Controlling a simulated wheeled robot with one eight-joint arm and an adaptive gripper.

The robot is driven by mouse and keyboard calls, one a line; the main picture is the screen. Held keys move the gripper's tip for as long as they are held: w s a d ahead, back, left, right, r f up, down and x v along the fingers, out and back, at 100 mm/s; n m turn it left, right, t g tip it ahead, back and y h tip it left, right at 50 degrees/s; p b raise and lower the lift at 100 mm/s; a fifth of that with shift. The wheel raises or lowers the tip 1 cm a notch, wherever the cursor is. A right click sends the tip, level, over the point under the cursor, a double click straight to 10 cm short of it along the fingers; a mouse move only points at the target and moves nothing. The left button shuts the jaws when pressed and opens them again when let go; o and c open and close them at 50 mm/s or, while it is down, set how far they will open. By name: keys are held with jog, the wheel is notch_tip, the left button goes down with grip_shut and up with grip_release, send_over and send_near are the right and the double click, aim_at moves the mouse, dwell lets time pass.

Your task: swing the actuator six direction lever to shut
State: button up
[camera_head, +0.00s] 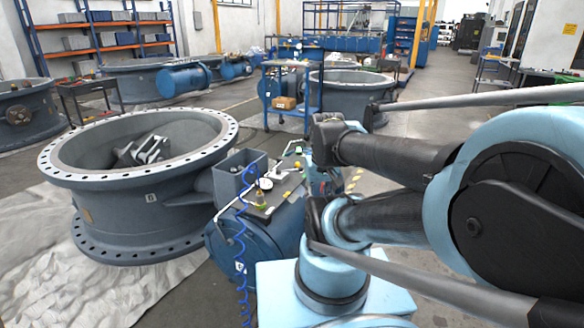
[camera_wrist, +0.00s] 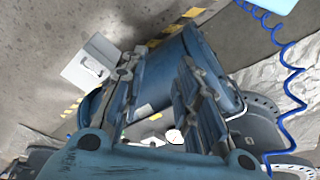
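The blue cylindrical actuator (camera_head: 262,240) lies beside a large grey flanged valve (camera_head: 135,190) in the head view. On its top is a dark panel with a round gauge (camera_head: 266,184), a brass fitting (camera_head: 260,198) and small green-tipped parts. I cannot make out which part is the direction lever. In the wrist view the blue actuator (camera_wrist: 212,65) lies beyond my gripper (camera_wrist: 158,95). The two fingers stand apart with a clear gap. A white round gauge (camera_wrist: 174,136) shows between and below them. No contact shows. My arm covers the actuator's right side in the head view.
A coiled blue hose (camera_head: 246,245) hangs at the actuator's front and also shows in the wrist view (camera_wrist: 290,90). A blue cart (camera_head: 290,95) and other valves stand behind. White sheeting (camera_head: 50,260) covers the left floor.

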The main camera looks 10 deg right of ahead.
jog(key=w+r+n, duration=0.4)
jog(key=w+r, duration=0.2)
jog(key=w, duration=0.2)
jog(key=n, duration=1.3)
send_over(293, 170)
jog(key=s, duration=0.3)
notch_tip(293, 170, down, 2)
jog(key=w+f, duration=0.1)
jog(key=f, duration=0.4)
jog(key=w+f, duration=0.1)
jog(key=f, duration=0.4)
jog(key=w+f, duration=0.1)
jog(key=f, duration=0.5)
grip_shut()
